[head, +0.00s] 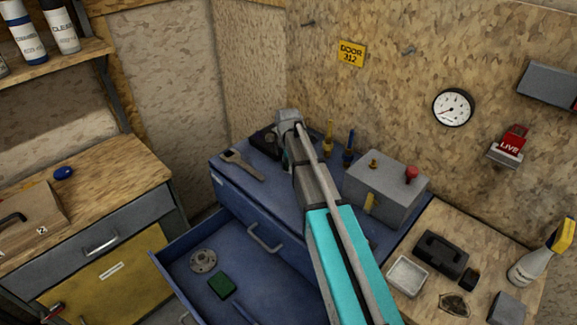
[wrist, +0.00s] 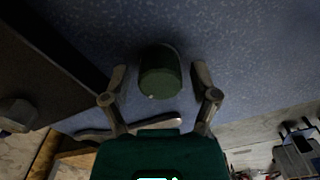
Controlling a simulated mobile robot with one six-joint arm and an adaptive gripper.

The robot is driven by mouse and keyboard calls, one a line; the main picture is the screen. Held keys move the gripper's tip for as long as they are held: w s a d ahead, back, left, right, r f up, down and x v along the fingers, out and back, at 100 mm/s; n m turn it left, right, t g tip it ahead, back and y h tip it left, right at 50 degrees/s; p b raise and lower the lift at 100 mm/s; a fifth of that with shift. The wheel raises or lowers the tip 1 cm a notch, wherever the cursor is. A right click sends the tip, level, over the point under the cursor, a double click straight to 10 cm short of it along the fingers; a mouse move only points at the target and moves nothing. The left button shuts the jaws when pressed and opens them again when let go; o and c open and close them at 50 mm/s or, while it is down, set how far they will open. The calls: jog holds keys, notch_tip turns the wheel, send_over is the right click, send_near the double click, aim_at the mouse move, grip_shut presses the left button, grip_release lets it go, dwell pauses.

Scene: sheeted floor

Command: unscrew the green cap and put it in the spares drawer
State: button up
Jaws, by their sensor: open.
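A dark green cap (wrist: 160,78), short and round, stands against the speckled blue surface in the wrist view. My gripper (wrist: 159,68) is open, with one finger on each side of the cap and a small gap at both sides. What the cap is fixed to cannot be made out. In the head view my arm covers the cap and most of the gripper. An open blue drawer (head: 192,287) sticks out at the lower middle, holding a grey round flange (head: 203,261), a green block (head: 222,286) and a thin blue item. I see no readable label on it.
A wrench (head: 242,164) lies on the blue cabinet top (head: 225,182). A white tray (head: 407,276) and a black case (head: 440,254) are on the right bench.

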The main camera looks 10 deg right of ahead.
jog(key=m, duration=0.9)
jog(key=shift+m, duration=0.4)
jog(key=m, duration=0.9)
